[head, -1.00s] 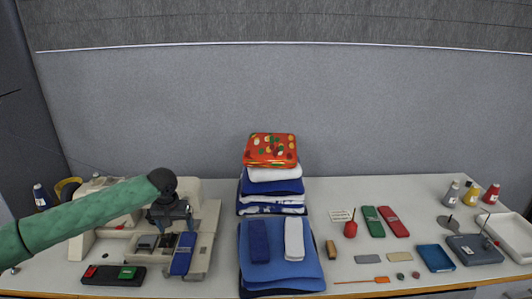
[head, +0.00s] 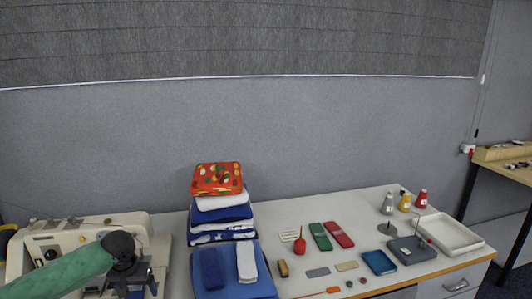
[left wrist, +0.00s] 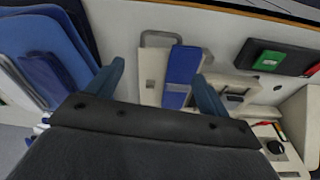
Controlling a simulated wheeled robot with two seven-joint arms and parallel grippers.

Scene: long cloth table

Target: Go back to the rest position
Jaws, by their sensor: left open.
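My left gripper (head: 137,284) is at the lower left of the head view, in front of the sewing machine (head: 70,232). It is cut by the lower edge there. In the left wrist view, the fingers of the left gripper (left wrist: 158,75) are apart with nothing held between them. A blue cloth strip (left wrist: 183,65) lies on the light machine bed beyond the fingers, and I cannot tell the gap between them. My right gripper is in neither view.
A stack of folded cloths (head: 222,212) stands right of the machine, with blue folded cloths (head: 232,283) in front. Farther right are a red case (head: 339,234), a blue tray (head: 379,262), a white tray (head: 450,234) and thread cones (head: 405,203). A wooden table (head: 505,160) stands at far right.

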